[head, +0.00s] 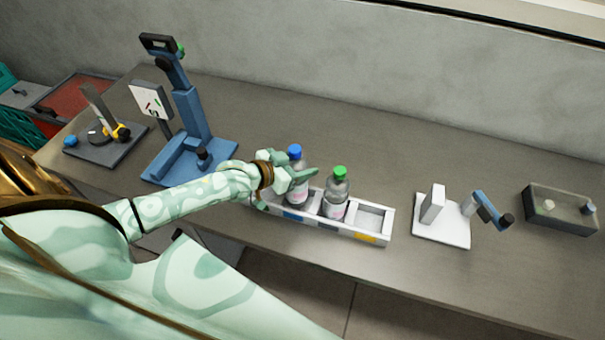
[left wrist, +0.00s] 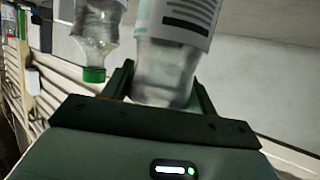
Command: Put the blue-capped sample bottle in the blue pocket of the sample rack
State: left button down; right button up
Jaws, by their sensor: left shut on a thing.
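The blue-capped sample bottle (head: 298,187) stands roughly upright at the left part of the white sample rack (head: 345,231), over or in the pocket behind the blue mark (head: 292,216). I cannot tell whether its base rests in the pocket. My left gripper (head: 287,180) is shut on this bottle from the left. In the left wrist view the bottle (left wrist: 170,65) is between the fingers (left wrist: 160,92); its cap is out of frame. A green-capped bottle (head: 337,190) stands in the rack just right of it; it also shows in the left wrist view (left wrist: 95,45). My right gripper is not in view.
The rack's right pocket (head: 371,214), with a yellow mark, is empty. A blue stand (head: 193,120) and a grey-based device (head: 107,140) are at left. A white-based device (head: 442,222) and a dark box (head: 560,210) are at right. The bench behind the rack is clear.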

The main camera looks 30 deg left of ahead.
pick_arm(q)
jog(key=shift+w+d+f+b, duration=0.2)
jog(key=shift+f+b, duration=0.1)
jog(key=shift+f, duration=0.65)
jog(key=shift+w+d+f+b, duration=0.15)
jog(key=shift+f+b, duration=0.15)
jog(key=shift+f, duration=0.6)
jog(key=shift+a, duration=0.1)
jog(key=shift+f, duration=0.15)
jog(key=shift+c, duration=2.3)
grip_release()
jog(key=p+v, duration=0.2)
jog(key=v, duration=1)
